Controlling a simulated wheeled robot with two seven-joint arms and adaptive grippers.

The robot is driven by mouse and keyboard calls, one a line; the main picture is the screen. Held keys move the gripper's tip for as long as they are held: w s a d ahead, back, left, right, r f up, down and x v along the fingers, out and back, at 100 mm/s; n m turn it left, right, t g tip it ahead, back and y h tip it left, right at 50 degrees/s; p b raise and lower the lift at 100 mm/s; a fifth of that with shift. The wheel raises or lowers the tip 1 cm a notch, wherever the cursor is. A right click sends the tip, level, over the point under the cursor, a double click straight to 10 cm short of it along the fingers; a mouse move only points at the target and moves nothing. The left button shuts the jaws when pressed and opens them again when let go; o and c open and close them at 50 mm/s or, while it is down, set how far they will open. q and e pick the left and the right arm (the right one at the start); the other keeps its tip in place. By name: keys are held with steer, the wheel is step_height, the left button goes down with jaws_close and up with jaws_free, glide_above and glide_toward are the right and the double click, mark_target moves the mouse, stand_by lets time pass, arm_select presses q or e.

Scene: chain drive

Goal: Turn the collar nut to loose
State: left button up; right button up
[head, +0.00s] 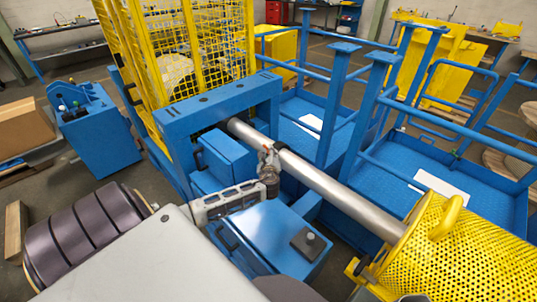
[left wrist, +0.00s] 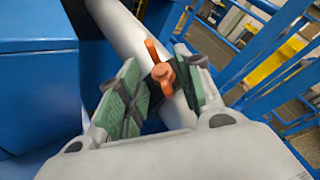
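The collar nut (head: 267,150) is a small orange winged nut on a dark collar around a long silver shaft (head: 325,188). It also shows in the left wrist view (left wrist: 162,74), with one wing pointing up and one down. My left gripper (head: 269,168) is at the nut, coming from the near side. In the left wrist view its green-padded fingers (left wrist: 158,88) stand apart on either side of the nut. Gaps show between the nut and the pads. I cannot tell how deep the nut sits between them. My right gripper is not in view.
A blue machine frame (head: 215,98) and yellow mesh cage (head: 190,45) stand behind and left of the nut. A perforated yellow guard (head: 470,250) covers the shaft's right end. Blue railings (head: 375,110) rise behind the shaft. A blue box (head: 275,238) stands just in front of it.

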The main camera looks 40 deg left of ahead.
arm_select(q)
steer(key=v, duration=1.1)
steer(key=shift+f, duration=0.1)
stand_by(0.6)
